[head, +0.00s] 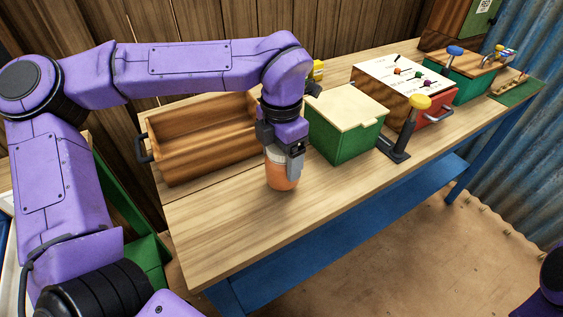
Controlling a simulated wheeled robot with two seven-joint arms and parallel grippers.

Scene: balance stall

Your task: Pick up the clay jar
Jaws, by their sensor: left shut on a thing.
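The clay jar (281,178) is an orange-brown round jar with a pale upper part. It stands upright at the near side of the wooden table, left of the green box. My left gripper (285,156) comes down on it from above and is shut on its pale top part. The gripper hides part of the jar's top. I cannot tell a gap between the jar's base and the table. My right gripper is not in view; only a bit of purple shows at the lower right edge.
A wooden crate (160,128) with a dark handle stands behind left. A green box (345,146) with a cream lid stands close right of the jar. A dark stand with a yellow knob (420,101) is further right. The table (230,235) is clear in front.

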